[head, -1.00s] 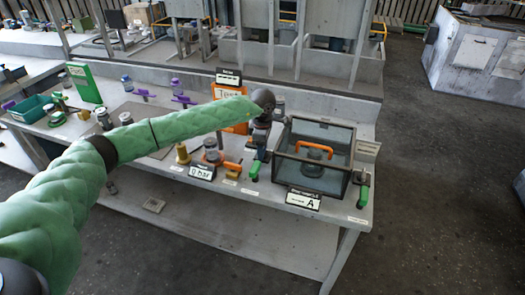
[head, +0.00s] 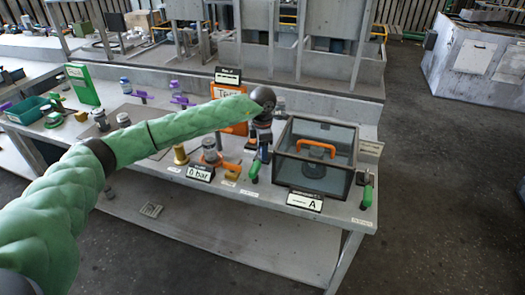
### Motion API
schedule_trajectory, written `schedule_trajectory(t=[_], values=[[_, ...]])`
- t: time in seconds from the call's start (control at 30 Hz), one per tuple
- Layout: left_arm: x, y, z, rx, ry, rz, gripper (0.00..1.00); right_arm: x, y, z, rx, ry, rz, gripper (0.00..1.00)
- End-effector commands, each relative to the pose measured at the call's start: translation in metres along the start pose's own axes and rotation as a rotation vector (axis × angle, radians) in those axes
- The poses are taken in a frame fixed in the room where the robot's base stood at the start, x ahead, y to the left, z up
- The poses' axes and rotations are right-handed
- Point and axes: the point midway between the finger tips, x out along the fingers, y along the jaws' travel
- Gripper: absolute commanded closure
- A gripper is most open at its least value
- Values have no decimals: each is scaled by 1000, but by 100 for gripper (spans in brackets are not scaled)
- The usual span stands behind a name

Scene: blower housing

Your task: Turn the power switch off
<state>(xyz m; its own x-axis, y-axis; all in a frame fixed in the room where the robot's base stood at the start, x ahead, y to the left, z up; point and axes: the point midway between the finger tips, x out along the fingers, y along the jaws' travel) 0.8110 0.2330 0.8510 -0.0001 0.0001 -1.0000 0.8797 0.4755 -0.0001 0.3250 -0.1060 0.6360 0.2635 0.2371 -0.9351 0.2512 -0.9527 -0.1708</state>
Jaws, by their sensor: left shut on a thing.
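My left arm reaches in from the left, and its dark wrist points down behind the front row of fittings. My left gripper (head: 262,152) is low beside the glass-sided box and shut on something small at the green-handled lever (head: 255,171). The fingertips are too small to make out the exact contact. A second green-handled lever (head: 366,195) stands at the right end of the bench. I cannot tell from any readable label which part is the power switch. My right gripper is not in view.
The glass-sided box (head: 345,165) with an orange handle stands close to the right of my gripper. A display marked A (head: 304,201) and a 0 bar display (head: 199,173) stand at the front. An orange panel (head: 237,128) is behind my wrist.

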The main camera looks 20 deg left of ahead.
Motion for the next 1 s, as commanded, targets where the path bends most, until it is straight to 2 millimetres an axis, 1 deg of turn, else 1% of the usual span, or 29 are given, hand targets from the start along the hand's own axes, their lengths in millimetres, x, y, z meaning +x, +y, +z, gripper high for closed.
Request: schedule_trajectory(t=[0.43,0.47,0.5,0.53,0.57,0.87,1.0], values=[[-1,1,0,-11,-2,1,76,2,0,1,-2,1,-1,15],[-1,1,0,-11,-2,1,47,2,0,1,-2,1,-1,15],[-1,1,0,-11,-2,1,39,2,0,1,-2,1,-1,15],[-1,1,0,-11,-2,1,33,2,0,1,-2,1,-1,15],[-1,1,0,-10,-1,1,31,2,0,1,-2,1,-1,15],[-2,0,0,-9,-1,1,31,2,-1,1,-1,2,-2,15],[-14,1,0,-9,-2,1,31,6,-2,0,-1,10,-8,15]])
